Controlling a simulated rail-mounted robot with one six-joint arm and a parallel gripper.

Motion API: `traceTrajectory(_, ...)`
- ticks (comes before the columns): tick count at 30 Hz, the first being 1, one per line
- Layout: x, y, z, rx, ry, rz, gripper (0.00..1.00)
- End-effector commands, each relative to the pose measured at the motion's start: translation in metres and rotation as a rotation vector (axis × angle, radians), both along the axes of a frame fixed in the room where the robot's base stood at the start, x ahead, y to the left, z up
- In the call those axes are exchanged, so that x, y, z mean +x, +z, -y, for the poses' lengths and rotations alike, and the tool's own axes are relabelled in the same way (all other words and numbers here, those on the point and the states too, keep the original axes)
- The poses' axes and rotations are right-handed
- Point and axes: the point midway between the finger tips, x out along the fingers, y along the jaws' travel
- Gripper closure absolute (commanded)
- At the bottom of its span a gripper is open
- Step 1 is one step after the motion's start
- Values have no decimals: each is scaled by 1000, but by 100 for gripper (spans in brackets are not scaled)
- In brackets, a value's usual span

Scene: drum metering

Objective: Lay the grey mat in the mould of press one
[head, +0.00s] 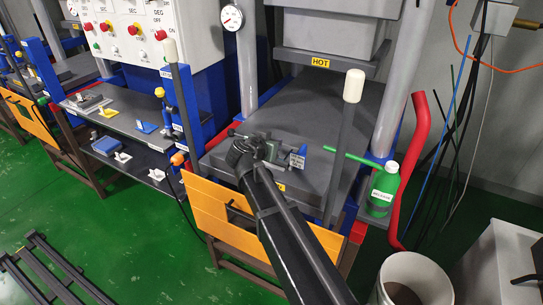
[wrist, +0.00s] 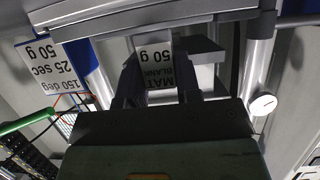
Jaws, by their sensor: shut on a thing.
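My gripper (wrist: 160,82) is shut on the tag of a mat blank, a white tag (wrist: 155,62) reading "MAT BLANK 50 g". A grey slab (wrist: 203,48) shows behind the tag; I take it for the grey mat. In the head view my gripper (head: 262,150) is over the front of the press bed (head: 335,115), below the upper block marked HOT. My arm hides part of the bed there, and I cannot make out the mould.
A green bottle (head: 381,188) stands right of the press, beside a red pipe (head: 412,165). Upright white-topped levers (head: 345,135) flank the bed. A shelf (head: 125,122) at left holds tagged grey, yellow and blue pieces. A bucket (head: 412,278) stands at front right.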

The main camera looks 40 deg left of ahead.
Motion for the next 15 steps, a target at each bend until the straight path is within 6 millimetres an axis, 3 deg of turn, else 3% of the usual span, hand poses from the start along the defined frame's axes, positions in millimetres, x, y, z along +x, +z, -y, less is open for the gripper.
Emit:
traceTrajectory(1,0,-12,0,0,0,0,92)
traceTrajectory(11,0,-11,0,0,0,0,92)
traceTrajectory(12,0,-10,0,0,0,0,66)
traceTrajectory(15,0,-9,0,0,0,0,50)
